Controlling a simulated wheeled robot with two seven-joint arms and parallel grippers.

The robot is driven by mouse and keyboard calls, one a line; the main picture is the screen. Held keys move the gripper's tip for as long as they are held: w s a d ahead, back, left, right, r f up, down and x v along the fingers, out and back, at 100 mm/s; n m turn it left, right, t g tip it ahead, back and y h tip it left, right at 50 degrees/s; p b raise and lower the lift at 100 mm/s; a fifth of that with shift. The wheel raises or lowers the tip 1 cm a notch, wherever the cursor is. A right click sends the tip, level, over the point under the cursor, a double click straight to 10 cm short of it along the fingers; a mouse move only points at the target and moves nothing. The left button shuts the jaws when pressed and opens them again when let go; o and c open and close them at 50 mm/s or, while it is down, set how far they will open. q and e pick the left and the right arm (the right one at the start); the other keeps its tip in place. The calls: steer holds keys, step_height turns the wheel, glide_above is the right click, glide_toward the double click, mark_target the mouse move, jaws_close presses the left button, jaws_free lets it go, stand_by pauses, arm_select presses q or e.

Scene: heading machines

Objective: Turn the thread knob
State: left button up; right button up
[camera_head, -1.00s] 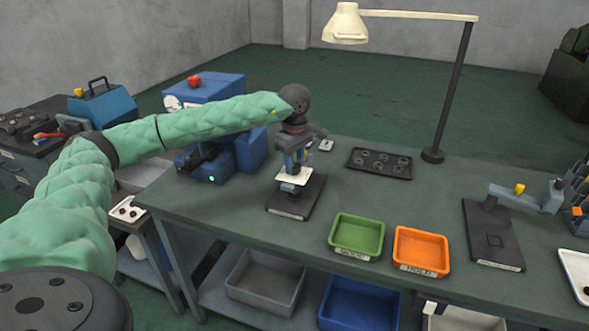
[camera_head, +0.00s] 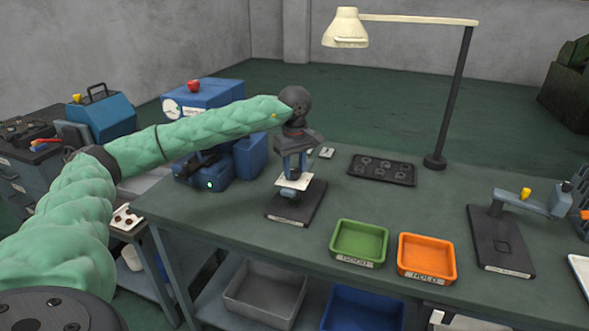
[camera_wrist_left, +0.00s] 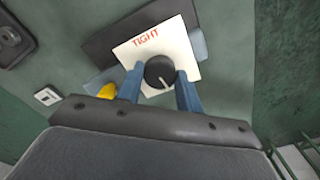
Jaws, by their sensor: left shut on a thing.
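The thread knob (camera_wrist_left: 160,72) is a round black knob with a pale pointer line, in the middle of a white plate (camera_wrist_left: 175,42) marked "TIGHT" in red. In the left wrist view the pointer points to the lower right. My left gripper (camera_wrist_left: 160,80) has one blue finger on each side of the knob and is shut on it. In the head view my left gripper (camera_head: 295,165) points straight down over the white plate (camera_head: 294,182), on a dark-based fixture (camera_head: 305,206). The knob is hidden there by the fingers. My right gripper is not in view.
A green tray (camera_head: 345,261) and an orange tray (camera_head: 412,274) stand right of the fixture. A black tray of round parts (camera_head: 366,181) and a lamp (camera_head: 435,160) are behind. A blue machine (camera_head: 250,160) stands close on the left. A second fixture (camera_head: 483,225) is at the right.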

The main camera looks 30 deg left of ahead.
mark_target(295, 170)
arm_select(q)
steer(key=shift+r, duration=0.1)
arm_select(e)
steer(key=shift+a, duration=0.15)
arm_select(q)
steer(key=o, duration=1)
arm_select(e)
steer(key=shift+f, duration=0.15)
arm_select(q)
step_height(295, 170, up, 7)
steer(key=shift+f+b, duration=0.2)
steer(key=shift+b, duration=0.65)
steer(key=shift+r, duration=0.55)
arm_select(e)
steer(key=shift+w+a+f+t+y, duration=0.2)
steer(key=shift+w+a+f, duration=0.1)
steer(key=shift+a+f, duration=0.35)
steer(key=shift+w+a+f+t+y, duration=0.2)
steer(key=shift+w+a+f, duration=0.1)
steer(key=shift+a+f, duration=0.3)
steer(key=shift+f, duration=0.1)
